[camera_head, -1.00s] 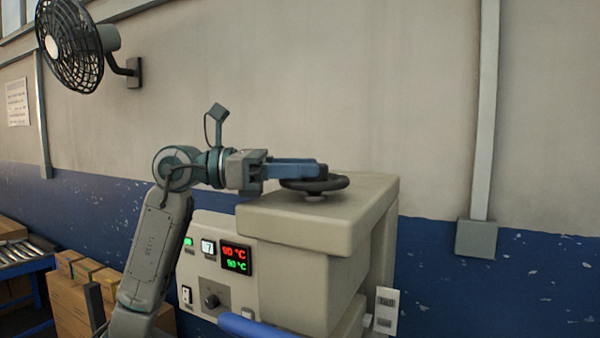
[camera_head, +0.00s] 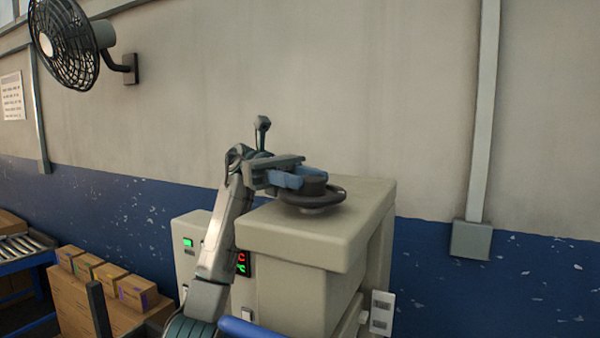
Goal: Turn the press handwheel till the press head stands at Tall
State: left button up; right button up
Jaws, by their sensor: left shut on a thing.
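The dark press handwheel (camera_head: 327,198) lies flat on top of the beige machine housing (camera_head: 300,232). My left gripper (camera_head: 310,181) is shut on the handwheel, its blue fingers at the hub and the far-left part of the wheel. The gripper hides part of the wheel's rim. The press head and any height scale with a Tall mark cannot be made out in this view. My right gripper is not in view.
A blue bar (camera_head: 250,328) is at the bottom front. Cartons (camera_head: 137,292) and a roller conveyor (camera_head: 22,247) stand at left. A wall fan (camera_head: 65,45) hangs above. The space above the machine is free.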

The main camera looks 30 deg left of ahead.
pick_arm(q)
jog(key=shift+w+m+g+y, duration=0.1)
jog(key=shift+m+g+y, duration=0.2)
jog(key=shift+m+g, duration=0.35)
jog(key=shift+g, duration=0.35)
jog(key=o, duration=1)
jog(key=shift+d, duration=0.1)
